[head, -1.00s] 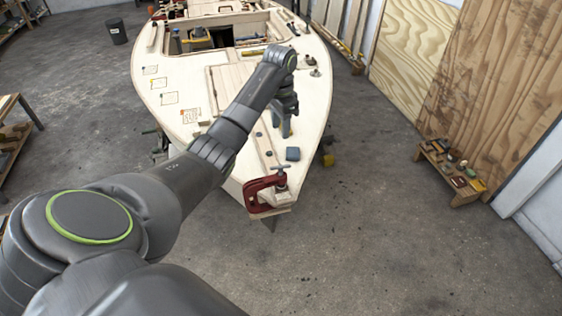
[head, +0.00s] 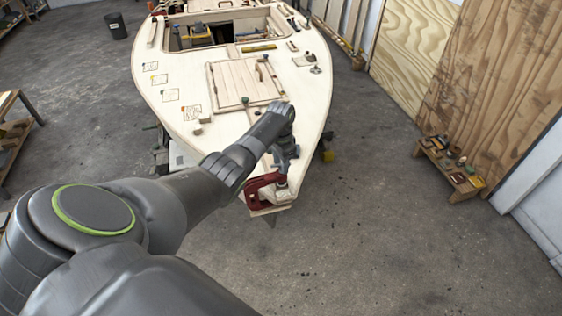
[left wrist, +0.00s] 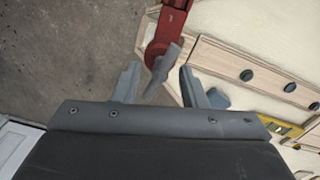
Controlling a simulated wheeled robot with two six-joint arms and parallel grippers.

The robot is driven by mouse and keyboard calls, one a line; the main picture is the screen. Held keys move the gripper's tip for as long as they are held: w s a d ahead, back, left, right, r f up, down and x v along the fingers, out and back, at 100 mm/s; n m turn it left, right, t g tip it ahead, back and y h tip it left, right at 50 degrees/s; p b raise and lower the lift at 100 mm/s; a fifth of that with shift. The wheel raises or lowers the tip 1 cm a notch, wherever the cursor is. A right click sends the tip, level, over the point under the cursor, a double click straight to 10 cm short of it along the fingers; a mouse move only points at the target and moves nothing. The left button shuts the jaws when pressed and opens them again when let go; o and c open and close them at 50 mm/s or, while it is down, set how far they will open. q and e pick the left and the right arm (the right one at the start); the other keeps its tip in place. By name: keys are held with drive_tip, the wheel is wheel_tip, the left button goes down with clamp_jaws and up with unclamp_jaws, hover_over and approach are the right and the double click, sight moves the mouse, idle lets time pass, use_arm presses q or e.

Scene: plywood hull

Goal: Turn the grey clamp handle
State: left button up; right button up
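The red clamp (head: 258,192) sits on the tip of the plywood hull's bow. It also shows at the top of the left wrist view (left wrist: 171,22). Its grey handle (left wrist: 163,70) is a short slanted bar below the red body there. My left gripper (head: 285,160) is over the clamp and hides most of the handle in the head view. In the left wrist view the two fingers of the left gripper (left wrist: 159,70) stand apart, one on each side of the handle, with gaps showing. My right gripper is out of view.
The pale hull deck (head: 165,75) carries a hatch panel (head: 235,82) and small tools. A blue-grey block (left wrist: 217,98) lies near the right finger. A low wooden bench (head: 450,170) with small items stands at right. The concrete floor around the bow is clear.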

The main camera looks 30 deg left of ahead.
use_arm(q)
clamp_jaws()
idle(0.3)
